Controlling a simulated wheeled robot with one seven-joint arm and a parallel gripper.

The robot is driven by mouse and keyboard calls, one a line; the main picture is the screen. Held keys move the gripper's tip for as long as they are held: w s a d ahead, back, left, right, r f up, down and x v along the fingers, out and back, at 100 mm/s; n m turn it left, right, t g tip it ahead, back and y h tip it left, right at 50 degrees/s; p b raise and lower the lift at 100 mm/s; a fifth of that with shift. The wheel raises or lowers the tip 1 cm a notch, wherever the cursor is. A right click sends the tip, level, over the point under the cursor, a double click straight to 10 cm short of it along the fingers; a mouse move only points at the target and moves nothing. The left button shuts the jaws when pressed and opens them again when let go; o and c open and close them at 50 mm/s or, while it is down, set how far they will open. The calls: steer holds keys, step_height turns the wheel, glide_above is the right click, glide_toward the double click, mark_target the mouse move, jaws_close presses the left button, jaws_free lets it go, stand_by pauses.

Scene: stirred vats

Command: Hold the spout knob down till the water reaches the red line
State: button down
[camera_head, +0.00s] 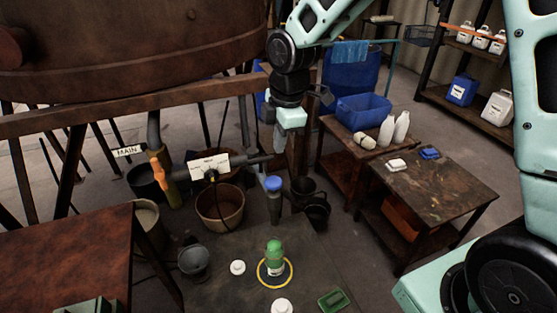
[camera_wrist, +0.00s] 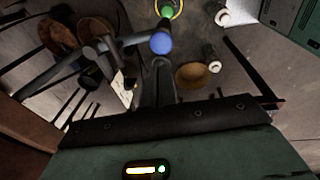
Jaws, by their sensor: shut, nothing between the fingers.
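The spout knob (camera_head: 273,184) is blue and sits on top of a grey spout at the end of a pipe. It also shows in the wrist view (camera_wrist: 161,43). My gripper (camera_head: 280,150) is shut and empty, above the spout and apart from the knob. In the wrist view, its fingers (camera_wrist: 157,85) are together, with the knob beyond their tips. I cannot make out a red line, a water level or any flow.
A pipe with an orange part (camera_head: 158,168) and a MAIN label (camera_head: 128,150) runs left of the spout. A tan bucket (camera_head: 219,207) and a grey bucket (camera_head: 194,263) stand nearby. A worktable (camera_head: 440,185) stands right.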

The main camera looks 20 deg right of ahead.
steer(key=shift+s+d+r, duration=0.1)
steer(key=shift+r, duration=1.15)
steer(key=s+a+m, duration=0.2)
steer(key=s+m, duration=0.1)
steer(key=s, duration=0.6)
steer(key=s+a+m, duration=0.2)
steer(key=s+m, duration=0.2)
steer(key=s, duration=0.5)
steer(key=s+a+r+m+g, duration=0.1)
steer(key=s+a+m, duration=0.1)
steer(key=s, duration=0.7)
steer(key=shift+m, duration=0.7)
